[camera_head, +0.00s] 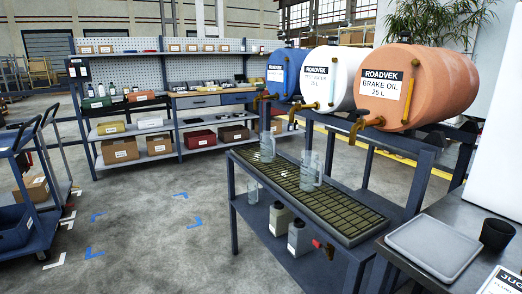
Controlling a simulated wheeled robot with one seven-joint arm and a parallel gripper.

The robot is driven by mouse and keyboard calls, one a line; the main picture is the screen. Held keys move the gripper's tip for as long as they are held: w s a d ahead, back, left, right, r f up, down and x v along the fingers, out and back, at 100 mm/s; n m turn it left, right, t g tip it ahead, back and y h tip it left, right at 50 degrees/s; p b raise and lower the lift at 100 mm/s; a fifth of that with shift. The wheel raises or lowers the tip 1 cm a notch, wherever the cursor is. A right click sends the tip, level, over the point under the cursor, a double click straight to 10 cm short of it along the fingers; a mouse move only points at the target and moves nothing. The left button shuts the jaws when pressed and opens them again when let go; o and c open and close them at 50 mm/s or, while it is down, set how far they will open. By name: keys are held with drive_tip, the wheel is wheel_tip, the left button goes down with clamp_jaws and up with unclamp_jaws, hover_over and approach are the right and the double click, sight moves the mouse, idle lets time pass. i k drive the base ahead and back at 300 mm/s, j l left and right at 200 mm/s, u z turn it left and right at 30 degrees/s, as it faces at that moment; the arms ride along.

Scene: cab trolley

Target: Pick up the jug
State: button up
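A clear jug (309,172) with a handle on its right side stands upright on the dark grated drip tray (350,214), below the orange barrel's tap. A second clear jug (267,148) stands farther back on the same tray, near the blue barrel's tap. A third clear vessel (252,189) shows below the tray's left edge; its support is hard to make out. All of them look empty, though their glassy walls make this hard to tell. My gripper is not in view.
Blue, white and orange barrels (420,88) with brass taps overhang the tray. Two pale canisters (300,238) stand beneath it. A grey bench at lower right bears a grey tray (433,249) and black cup (496,235). A blue trolley (25,230) stands left; floor between is clear.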

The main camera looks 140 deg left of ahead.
sight(268, 141)
drive_tip(key=u, duration=4.6)
drive_tip(key=i+j+u, duration=0.3)
drive_tip(key=i+u, duration=0.15)
drive_tip(key=i, duration=0.6)
drive_tip(key=i+u, duration=0.5)
drive_tip(key=i, duration=0.5)
drive_tip(key=i+z, duration=0.1)
drive_tip(key=i, duration=1.7)
drive_tip(key=i+j, duration=0.15)
drive_tip(key=i, duration=1.65)
drive_tip(key=i+z, duration=0.2)
drive_tip(key=i, duration=0.45)
drive_tip(key=i+z, duration=0.2)
drive_tip(key=i, duration=0.5)
